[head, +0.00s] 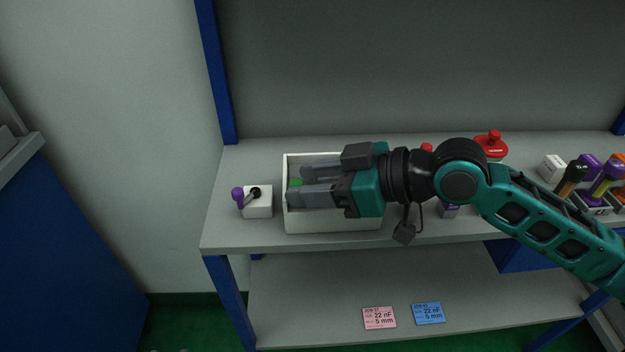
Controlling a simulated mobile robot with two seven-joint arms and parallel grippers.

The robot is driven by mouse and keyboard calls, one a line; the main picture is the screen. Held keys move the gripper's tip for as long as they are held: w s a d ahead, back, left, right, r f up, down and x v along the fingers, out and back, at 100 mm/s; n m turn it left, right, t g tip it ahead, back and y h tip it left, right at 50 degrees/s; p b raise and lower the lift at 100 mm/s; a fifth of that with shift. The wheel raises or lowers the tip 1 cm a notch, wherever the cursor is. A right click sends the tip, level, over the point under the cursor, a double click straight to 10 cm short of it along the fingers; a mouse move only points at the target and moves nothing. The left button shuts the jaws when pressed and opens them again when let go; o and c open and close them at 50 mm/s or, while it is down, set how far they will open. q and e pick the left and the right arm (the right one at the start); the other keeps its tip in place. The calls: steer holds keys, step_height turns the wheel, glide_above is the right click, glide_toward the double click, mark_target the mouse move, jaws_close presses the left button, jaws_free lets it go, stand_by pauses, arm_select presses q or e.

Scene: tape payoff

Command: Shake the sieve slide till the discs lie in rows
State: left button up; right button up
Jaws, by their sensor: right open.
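My right gripper (294,185) comes in from the right and points left over a white open box (333,221) on the bench. Its two grey fingers are apart, and no thing is seen held between them. A small bit of green (296,182) shows by the fingers, inside the box. The gripper hides most of the box's inside. I cannot make out a sieve slide or any discs in rows. My left gripper is not in view.
Left of the box, a white block (259,206) carries a crank with a purple knob (238,195). A red item (490,145) and several purple and orange-topped items stand on the right. Pink (379,318) and blue (428,313) cards lie on the lower shelf. The bench's back left is bare.

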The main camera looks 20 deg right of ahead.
steer(key=shift+c, duration=0.2)
jaws_close()
stand_by(0.3)
